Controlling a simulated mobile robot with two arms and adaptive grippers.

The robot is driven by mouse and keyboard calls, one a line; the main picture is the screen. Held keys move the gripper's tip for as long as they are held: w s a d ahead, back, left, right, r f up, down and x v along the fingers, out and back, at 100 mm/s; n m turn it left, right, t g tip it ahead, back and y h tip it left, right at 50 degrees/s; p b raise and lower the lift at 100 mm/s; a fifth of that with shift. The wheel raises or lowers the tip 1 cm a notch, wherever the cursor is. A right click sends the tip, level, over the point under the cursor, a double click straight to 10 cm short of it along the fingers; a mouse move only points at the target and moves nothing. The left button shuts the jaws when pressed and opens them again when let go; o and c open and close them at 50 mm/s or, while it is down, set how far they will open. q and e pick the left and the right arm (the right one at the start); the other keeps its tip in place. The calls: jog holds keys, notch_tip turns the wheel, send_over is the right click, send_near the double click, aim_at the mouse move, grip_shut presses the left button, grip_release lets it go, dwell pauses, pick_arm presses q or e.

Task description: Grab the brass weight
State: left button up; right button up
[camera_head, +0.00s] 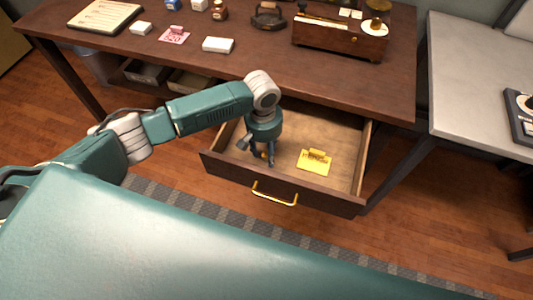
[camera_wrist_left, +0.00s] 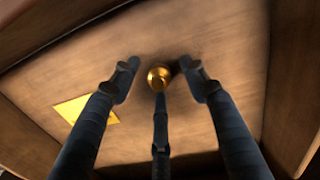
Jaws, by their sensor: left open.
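The brass weight (camera_wrist_left: 158,76) is a small round golden piece on the drawer's wooden floor in the left wrist view. In the head view a small bit of it shows beside my fingers (camera_head: 264,155), mostly hidden by them. My left gripper (camera_head: 262,155) points down into the open drawer (camera_head: 285,150). In the left wrist view its dark fingers (camera_wrist_left: 158,85) are spread open around the weight, one on each side and one below it in the picture. I cannot tell whether any finger touches it. My right gripper is not in view.
A yellow card (camera_head: 314,162) lies in the drawer, right of my gripper. The drawer has a brass handle (camera_head: 274,196) and raised walls. The brown desk (camera_head: 180,60) above holds a wooden box (camera_head: 340,38), a white box (camera_head: 218,45) and other items. A grey table (camera_head: 480,80) stands at right.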

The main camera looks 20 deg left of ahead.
pick_arm(q)
grip_shut()
jog(key=shift+r, duration=0.1)
